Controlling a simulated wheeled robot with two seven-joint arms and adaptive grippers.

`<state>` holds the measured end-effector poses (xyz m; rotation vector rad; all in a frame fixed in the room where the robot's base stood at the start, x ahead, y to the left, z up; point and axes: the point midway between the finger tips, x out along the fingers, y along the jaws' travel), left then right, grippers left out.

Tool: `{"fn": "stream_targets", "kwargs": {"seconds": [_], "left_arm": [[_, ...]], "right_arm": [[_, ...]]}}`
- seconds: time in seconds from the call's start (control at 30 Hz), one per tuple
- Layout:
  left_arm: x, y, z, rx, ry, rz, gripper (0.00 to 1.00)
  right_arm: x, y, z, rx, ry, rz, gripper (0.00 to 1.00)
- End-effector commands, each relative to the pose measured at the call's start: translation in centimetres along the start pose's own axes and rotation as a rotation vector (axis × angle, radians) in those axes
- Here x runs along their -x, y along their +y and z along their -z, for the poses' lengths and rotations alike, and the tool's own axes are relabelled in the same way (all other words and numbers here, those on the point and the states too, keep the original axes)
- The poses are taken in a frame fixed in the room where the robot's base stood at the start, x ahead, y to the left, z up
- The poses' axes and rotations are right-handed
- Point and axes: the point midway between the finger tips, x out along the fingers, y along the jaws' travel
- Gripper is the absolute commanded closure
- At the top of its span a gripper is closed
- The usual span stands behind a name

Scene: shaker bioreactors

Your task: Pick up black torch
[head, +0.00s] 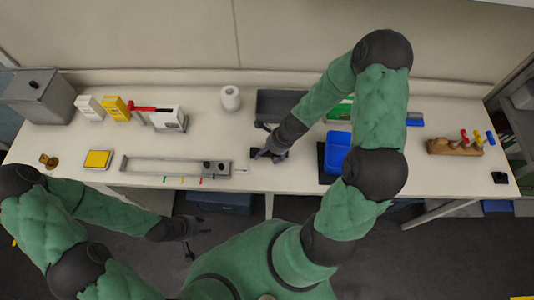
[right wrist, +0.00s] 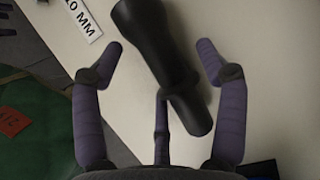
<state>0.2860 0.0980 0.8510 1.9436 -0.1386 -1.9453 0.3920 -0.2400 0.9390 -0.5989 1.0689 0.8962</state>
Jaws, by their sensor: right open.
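The black torch (right wrist: 152,40) lies on the white bench in the right wrist view, slanting from upper left to lower right. My right gripper (head: 268,155) is low over the front part of the bench in the head view and largely hides the torch there. In the right wrist view its purple fingers are spread, one on each side of the torch, with a third finger below it. The outer fingers show gaps to the torch. My left gripper (head: 196,228) hangs in front of the bench, away from the torch, too small to read its fingers.
A metal slide fixture (head: 175,166) lies left of my right gripper. A dark grey tray (head: 283,104) stands behind it, and a blue bin (head: 338,150) is to its right. A paper roll (head: 231,98) stands near the back. A white label (right wrist: 83,20) lies beside the torch.

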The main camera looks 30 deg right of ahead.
Motion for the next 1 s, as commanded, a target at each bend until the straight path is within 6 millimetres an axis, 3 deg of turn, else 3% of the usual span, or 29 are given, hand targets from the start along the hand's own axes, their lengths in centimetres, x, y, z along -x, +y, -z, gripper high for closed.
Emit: {"fn": "stream_targets", "kwargs": {"seconds": [0.1,0.3,0.77,1.0], "left_arm": [[0.1,0.0,0.0,0.0,0.0,0.0,0.6],[0.1,0.0,0.0,0.0,0.0,0.0,0.6],[0.2,0.1,0.0,0.0,0.0,0.0,0.6],[1.6,0.6,-0.1,0.0,0.0,0.0,0.6]], "right_arm": [[0.1,0.0,0.0,0.0,0.0,0.0,0.3],[0.1,0.0,0.0,0.0,0.0,0.0,0.86],[0.4,0.0,-0.1,0.0,0.0,0.001,0.88],[2.2,0.0,-0.9,0.001,0.0,0.001,0.88]]}}
